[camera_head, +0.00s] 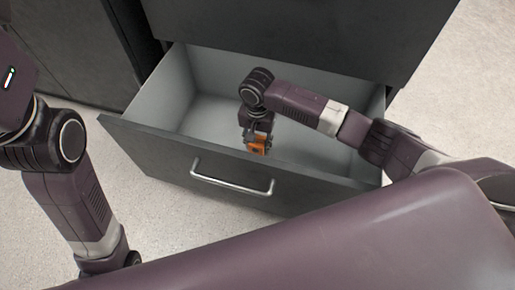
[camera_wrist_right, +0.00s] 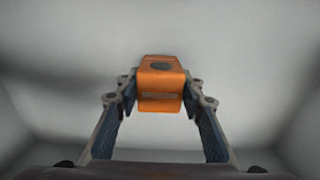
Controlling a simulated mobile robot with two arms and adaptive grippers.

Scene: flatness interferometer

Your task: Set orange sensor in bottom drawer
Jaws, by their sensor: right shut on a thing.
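The orange sensor (camera_head: 258,148) is a small block with a dark spot on its face. It also shows in the right wrist view (camera_wrist_right: 162,82), between the fingertips. My right gripper (camera_head: 257,139) points down inside the open bottom drawer (camera_head: 165,150) and is shut on the sensor. In the wrist view (camera_wrist_right: 160,100) the pale drawer interior is behind it. I cannot tell whether the sensor touches the drawer floor. My left arm comes in at the left of the head view; its gripper is not in view.
The drawer has a metal handle (camera_head: 232,184) on its dark front, and its interior looks empty apart from my gripper and the sensor. The dark cabinet (camera_head: 300,40) stands above and behind it. Speckled floor (camera_head: 75,140) shows on both sides.

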